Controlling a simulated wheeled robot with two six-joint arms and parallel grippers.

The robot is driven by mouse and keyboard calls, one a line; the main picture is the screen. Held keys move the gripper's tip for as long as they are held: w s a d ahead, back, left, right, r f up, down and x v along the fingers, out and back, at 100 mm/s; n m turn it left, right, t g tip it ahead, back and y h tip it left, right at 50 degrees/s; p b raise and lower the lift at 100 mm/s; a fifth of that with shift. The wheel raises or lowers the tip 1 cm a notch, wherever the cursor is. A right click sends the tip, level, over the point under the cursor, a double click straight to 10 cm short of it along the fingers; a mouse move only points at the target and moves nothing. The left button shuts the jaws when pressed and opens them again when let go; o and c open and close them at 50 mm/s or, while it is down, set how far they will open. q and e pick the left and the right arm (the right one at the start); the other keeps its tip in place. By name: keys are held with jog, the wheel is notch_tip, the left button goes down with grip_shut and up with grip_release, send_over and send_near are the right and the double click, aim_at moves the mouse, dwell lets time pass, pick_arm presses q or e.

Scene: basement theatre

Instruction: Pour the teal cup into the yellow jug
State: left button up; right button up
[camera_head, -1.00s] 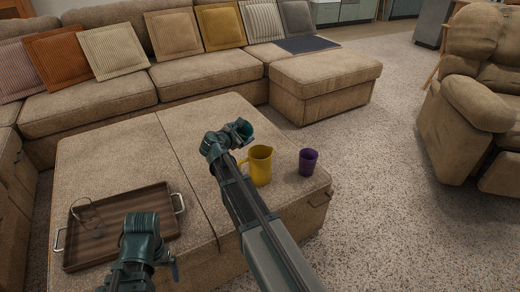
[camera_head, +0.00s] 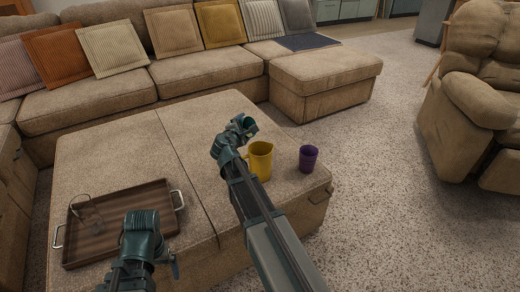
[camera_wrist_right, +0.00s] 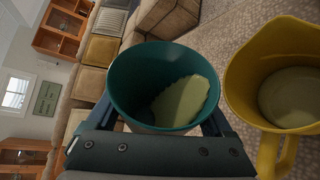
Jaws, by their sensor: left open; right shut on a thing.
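My right gripper (camera_head: 236,136) is shut on the teal cup (camera_head: 247,124). The cup is held above the ottoman, just behind and left of the yellow jug (camera_head: 261,162), and looks tilted. In the right wrist view the teal cup (camera_wrist_right: 125,80) shows its open mouth, with pale contents lying to one side inside. The yellow jug (camera_wrist_right: 238,85) stands beside it at the right there, with a pale area at its bottom. The jug is upright on the ottoman, its lower left hidden by my arm. My left gripper (camera_head: 150,275) is open and empty, near the tray.
A purple cup (camera_head: 308,158) stands right of the jug on the ottoman (camera_head: 190,115). A wooden tray (camera_head: 125,225) with metal handles and a thin wire-like object lies at the left. The ottoman's back middle is clear.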

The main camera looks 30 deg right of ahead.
jog(key=shift+s+d+r+m+t, duration=0.1)
jog(key=shift+s+r+m+t, duration=0.05)
jog(key=shift+r+m+t, duration=0.55)
jog(key=shift+s+d+r+m, duration=0.25)
jog(key=shift+s+d+m, duration=0.1)
jog(key=shift+s+m, duration=0.3)
dwell(0.8)
jog(key=shift+d+f+m+t+b, duration=0.1)
jog(key=shift+f+m+t+b, duration=0.25)
jog(key=shift+m+b, duration=0.45)
